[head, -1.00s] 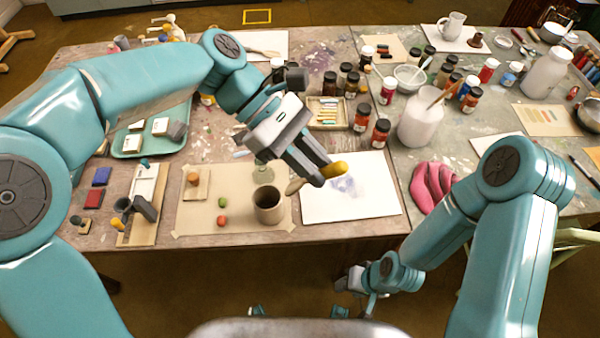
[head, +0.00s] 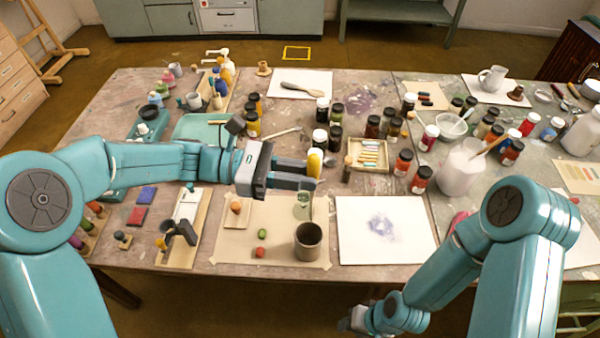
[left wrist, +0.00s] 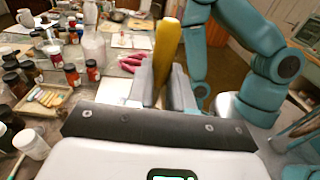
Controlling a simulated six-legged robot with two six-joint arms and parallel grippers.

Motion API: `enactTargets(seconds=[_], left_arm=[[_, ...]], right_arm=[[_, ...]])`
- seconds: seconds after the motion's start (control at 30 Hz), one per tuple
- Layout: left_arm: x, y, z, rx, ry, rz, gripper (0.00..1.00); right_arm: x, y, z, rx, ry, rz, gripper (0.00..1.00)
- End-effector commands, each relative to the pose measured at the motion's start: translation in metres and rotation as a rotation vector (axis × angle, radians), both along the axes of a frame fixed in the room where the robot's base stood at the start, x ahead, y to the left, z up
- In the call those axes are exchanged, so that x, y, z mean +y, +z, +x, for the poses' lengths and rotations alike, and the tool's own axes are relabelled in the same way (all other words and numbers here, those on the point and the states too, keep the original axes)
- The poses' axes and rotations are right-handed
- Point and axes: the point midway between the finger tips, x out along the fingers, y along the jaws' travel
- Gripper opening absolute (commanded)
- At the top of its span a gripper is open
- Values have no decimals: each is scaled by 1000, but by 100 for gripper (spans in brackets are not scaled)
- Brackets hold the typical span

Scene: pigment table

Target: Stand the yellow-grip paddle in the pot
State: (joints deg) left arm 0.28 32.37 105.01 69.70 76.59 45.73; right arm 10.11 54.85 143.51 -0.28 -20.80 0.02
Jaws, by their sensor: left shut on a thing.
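The paddle's yellow grip (head: 315,162) is between the fingers of my left gripper (head: 298,175), which is shut on it above the table. The grip stands roughly upright in the head view. It also shows in the left wrist view (left wrist: 167,48), rising between the fingers. The dark grey-brown pot (head: 308,242) stands upright on the tan sheet, below the gripper in the picture. My right gripper (head: 352,320) is low, in front of the table, its fingers unclear.
White paper (head: 385,230) lies to the right. Behind are a tray of pastels (head: 366,154) and several jars.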

Motion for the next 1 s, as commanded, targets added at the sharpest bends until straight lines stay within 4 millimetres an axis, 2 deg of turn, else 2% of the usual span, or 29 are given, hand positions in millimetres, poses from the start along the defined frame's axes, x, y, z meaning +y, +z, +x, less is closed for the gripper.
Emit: enactTargets(seconds=[0.7, 1.0], left_arm=[[5, -62, -1, 0, 2, 3, 0], [5, -87, -1, 1, 2, 3, 0]], right_arm=[[0, -56, 0, 0, 1, 0, 43], [0, -69, 0, 0, 1, 0, 43]])
